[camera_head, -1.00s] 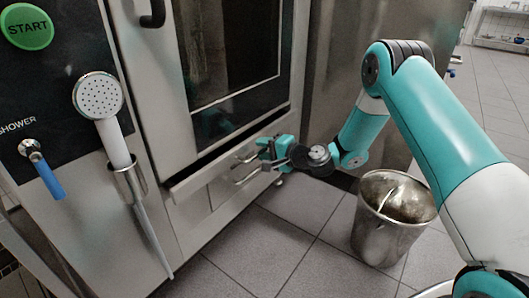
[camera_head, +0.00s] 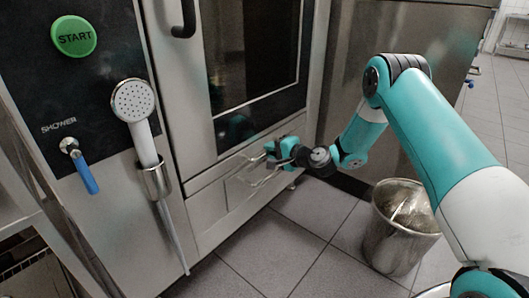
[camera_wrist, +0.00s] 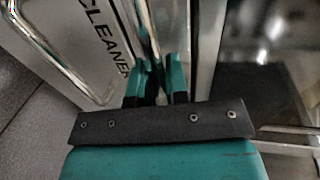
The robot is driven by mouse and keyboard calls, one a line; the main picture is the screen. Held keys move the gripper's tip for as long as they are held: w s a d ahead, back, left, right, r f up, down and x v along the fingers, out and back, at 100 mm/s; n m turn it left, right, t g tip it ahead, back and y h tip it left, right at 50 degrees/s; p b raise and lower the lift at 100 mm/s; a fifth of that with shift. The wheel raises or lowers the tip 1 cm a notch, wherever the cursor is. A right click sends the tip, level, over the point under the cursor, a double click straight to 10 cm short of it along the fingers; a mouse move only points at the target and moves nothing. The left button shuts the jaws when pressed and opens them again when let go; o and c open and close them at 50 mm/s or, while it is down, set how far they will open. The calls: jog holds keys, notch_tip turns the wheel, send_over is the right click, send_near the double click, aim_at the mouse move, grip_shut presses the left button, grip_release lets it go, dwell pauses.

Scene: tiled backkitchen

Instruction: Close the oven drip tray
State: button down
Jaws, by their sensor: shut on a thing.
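The drip tray (camera_head: 222,170) is a narrow metal ledge running under the oven door (camera_head: 192,100). In the head view it sits close against the oven front. My gripper (camera_head: 268,154) is at the ledge's far right part, below the door. In the wrist view my two teal fingers (camera_wrist: 160,80) close around a bright metal strip (camera_wrist: 151,35), which looks like the tray's front edge. The fingers hide the exact contact. How far the tray sticks out is hard to judge.
A wire-handled panel lies below the tray; it reads "CLEANER" in the wrist view (camera_wrist: 103,40). A hand shower (camera_head: 135,102) hangs left of the door beside a blue tap handle (camera_head: 87,178). A metal bucket (camera_head: 388,245) stands on the floor to the right. Tiles in front are clear.

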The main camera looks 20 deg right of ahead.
jog(key=shift+w, duration=0.15)
jog(key=c, duration=1.1)
grip_release()
jog(key=shift+a, duration=0.15)
jog(key=p+v, duration=0.5)
jog(key=v, duration=1.2)
